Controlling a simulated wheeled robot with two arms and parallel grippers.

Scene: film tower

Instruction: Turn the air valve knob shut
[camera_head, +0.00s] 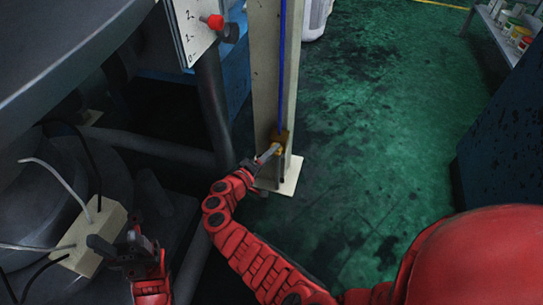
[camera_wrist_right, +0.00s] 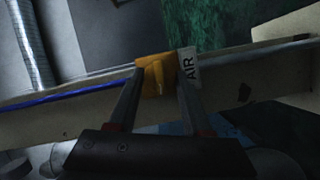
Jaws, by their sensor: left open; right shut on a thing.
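The air valve knob (camera_wrist_right: 156,76) is a yellow-orange piece on a beige post, beside a white label reading "AIR" (camera_wrist_right: 189,67). In the head view the valve (camera_head: 279,139) sits low on the post, at the lower end of a blue line. My right gripper (camera_head: 268,154) reaches it from below left. In the right wrist view the right gripper's fingers (camera_wrist_right: 160,92) are shut on the knob, one on each side. The knob's exact turn angle is hard to read. My left gripper (camera_head: 122,243) is open and empty at the lower left, away from the valve.
The beige post (camera_head: 266,60) stands on a base plate (camera_head: 290,178). Dark machinery with pipes (camera_head: 213,105) lies to its left. A beige box with cables (camera_head: 100,235) is close to my left gripper. Green floor (camera_head: 380,130) to the right is open, up to a blue cabinet (camera_head: 500,140).

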